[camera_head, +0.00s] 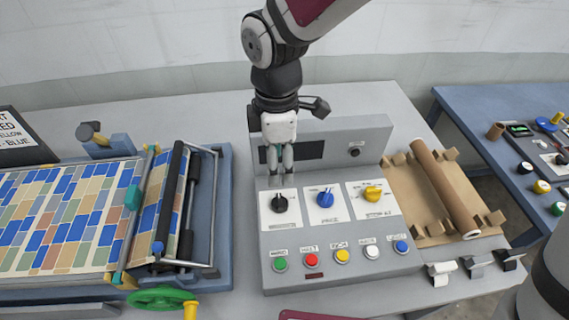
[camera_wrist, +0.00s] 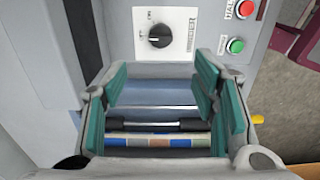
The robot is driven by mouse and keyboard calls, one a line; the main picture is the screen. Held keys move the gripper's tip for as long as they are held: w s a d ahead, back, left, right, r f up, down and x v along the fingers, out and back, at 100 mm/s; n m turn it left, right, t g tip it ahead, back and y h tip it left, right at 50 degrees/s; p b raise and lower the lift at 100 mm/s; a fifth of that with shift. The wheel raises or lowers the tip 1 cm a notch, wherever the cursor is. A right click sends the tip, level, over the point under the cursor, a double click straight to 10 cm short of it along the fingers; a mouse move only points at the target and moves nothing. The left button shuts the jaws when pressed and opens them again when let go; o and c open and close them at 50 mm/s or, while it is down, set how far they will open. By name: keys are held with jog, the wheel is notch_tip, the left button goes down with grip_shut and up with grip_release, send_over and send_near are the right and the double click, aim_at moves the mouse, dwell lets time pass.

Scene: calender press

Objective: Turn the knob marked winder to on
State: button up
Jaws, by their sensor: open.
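The grey control panel (camera_head: 335,235) carries a black knob (camera_head: 279,203), a blue knob (camera_head: 325,198) and a yellow knob (camera_head: 373,194), each on a white plate. The print under them is too small to read surely, so I cannot tell which says winder. My gripper (camera_head: 280,168) points down, just behind and above the black knob and apart from it. In the wrist view the black knob (camera_wrist: 160,36) shows beyond the open teal-padded fingers (camera_wrist: 160,85), with a white mark on its left side. Nothing is between the fingers.
Several coloured buttons, such as a red one (camera_head: 311,260), line the panel's front. The panel's raised back (camera_head: 370,135) stands close behind my gripper. A roller press (camera_head: 180,205) is at left, a brown roll (camera_head: 445,185) at right. Space above the panel's right side is free.

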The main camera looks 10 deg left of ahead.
aim_at(279, 200)
notch_tip(279, 200, down, 13)
jog(key=shift+r+p, duration=0.1)
jog(key=shift+p, duration=0.25)
jog(key=c, duration=1.2)
